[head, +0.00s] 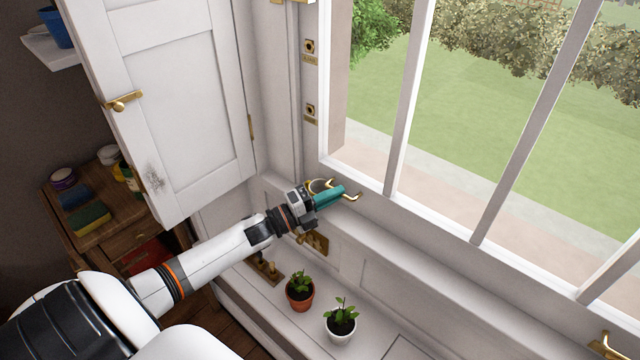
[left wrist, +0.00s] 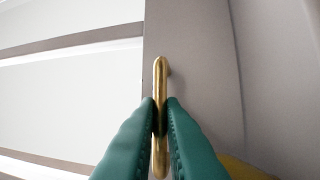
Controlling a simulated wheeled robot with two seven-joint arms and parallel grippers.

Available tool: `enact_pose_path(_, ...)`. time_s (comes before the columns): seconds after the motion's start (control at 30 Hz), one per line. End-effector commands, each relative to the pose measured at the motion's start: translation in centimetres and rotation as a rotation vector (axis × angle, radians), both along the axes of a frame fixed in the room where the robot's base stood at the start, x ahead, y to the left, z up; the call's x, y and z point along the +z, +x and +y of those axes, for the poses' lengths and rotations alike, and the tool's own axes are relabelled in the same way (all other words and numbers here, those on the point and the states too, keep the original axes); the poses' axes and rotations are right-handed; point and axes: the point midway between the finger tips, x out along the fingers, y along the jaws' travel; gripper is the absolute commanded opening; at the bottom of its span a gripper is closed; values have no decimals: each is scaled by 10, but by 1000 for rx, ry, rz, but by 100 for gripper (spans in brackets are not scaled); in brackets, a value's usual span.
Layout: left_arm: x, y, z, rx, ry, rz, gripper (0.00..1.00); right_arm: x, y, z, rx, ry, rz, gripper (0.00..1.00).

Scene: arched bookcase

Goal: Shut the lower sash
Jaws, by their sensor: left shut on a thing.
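The lower sash (head: 440,222) is a white wooden frame with glazing bars, and grass shows through its panes. A brass handle (head: 353,196) stands out from its bottom rail near the left end. My left gripper (head: 338,193) has teal fingers shut on this handle. In the left wrist view the brass handle (left wrist: 160,75) sits between the two fingertips (left wrist: 160,103), against the pale rail. A second brass handle (head: 607,345) is at the lower right edge. I cannot tell whether a gap is left under the rail. My right gripper is not in view.
A plant in a terracotta pot (head: 300,294) and one in a white pot (head: 340,328) stand on the ledge below. A white shutter (head: 185,85) stands open at left. Brass fittings (head: 310,112) line the window jamb. A wooden cabinet (head: 120,240) is at far left.

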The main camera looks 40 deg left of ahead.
Motion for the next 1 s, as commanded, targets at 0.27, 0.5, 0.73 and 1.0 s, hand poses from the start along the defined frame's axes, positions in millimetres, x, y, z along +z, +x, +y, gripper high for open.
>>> enact_pose_path(0.27, -12, -1, 4, 16, 5, 28, 0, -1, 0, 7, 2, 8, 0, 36)
enact_pose_path(0.5, -10, -1, 4, 13, 4, 23, 31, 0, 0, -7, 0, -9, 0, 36)
enact_pose_path(0.73, -8, -3, 5, 14, 3, 20, 31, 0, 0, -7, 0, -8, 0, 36)
enact_pose_path(1.0, -18, -42, 25, 15, 4, 24, 31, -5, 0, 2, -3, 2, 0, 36)
